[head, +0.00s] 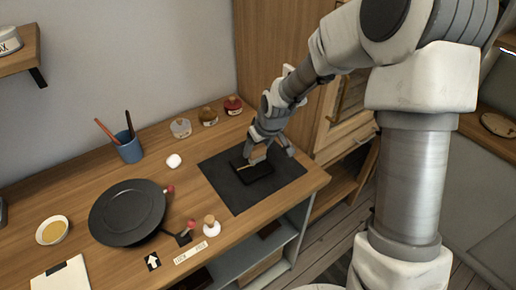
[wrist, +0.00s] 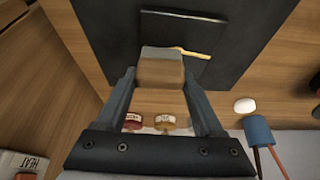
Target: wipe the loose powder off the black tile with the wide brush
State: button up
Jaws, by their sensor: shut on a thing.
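The black tile (head: 258,173) lies on a dark mat (head: 222,186) near the counter's right end. In the wrist view the tile (wrist: 182,28) shows a gold line on its surface, just right of the brush. My gripper (head: 262,143) is over the tile, pointing down. In the wrist view its fingers are shut on the wide brush (wrist: 160,74), a tan wooden block with a grey end. The brush's grey end overlaps the tile in view; I cannot tell whether it touches.
A round black plate (head: 126,212) stands left of the mat. A blue cup (head: 130,150) with sticks and several small jars (head: 209,117) stand behind. A small white object (head: 174,161) and a bottle with a wooden stopper (head: 211,228) are near the mat.

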jog(key=shift+s+d, duration=0.2)
jog(key=shift+s, duration=0.05)
jog(key=shift+w+a, duration=0.1)
jog(key=shift+w, duration=0.05)
jog(key=shift+s, duration=0.2)
jog(key=shift+s+a+b, duration=0.1)
jog(key=shift+a+b, duration=0.35)
jog(key=shift+a, duration=0.3)
jog(key=shift+s+a+b, duration=0.35)
jog(key=shift+s+a, duration=0.1)
jog(key=shift+s, duration=0.3)
jog(key=shift+a+b, duration=0.5)
jog(key=shift+a, duration=0.4)
